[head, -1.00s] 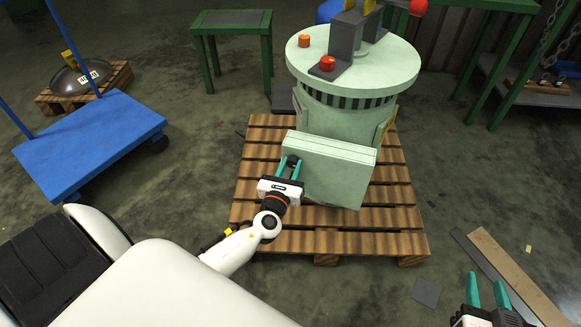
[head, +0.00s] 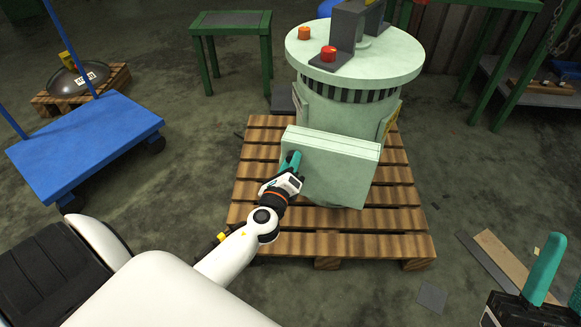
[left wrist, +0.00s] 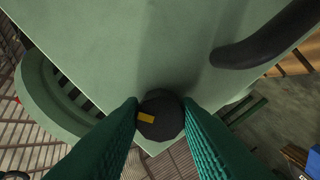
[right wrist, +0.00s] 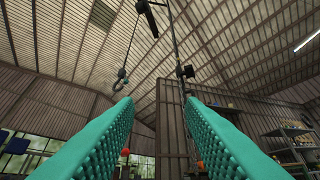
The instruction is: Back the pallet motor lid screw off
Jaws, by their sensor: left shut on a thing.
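The pale green motor (head: 345,110) stands upright on a wooden pallet (head: 290,245). Its box-shaped lid (head: 330,170) faces me on the near side. The lid screw (left wrist: 160,115) is a dark round knob with a yellow mark, near a corner of the lid face in the left wrist view. My left gripper (head: 291,162) is shut on this screw, one teal finger on each side of it. In the head view the fingers hide the screw. My right gripper (head: 562,280) is open and empty at the lower right, away from the motor. Its wrist view shows bare space between the fingers (right wrist: 160,120).
A dark curved handle (left wrist: 265,40) sticks out of the lid beside the screw. A blue cart (head: 85,145) stands at the left and a green table (head: 232,22) behind. Planks (head: 500,260) lie on the floor at the right.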

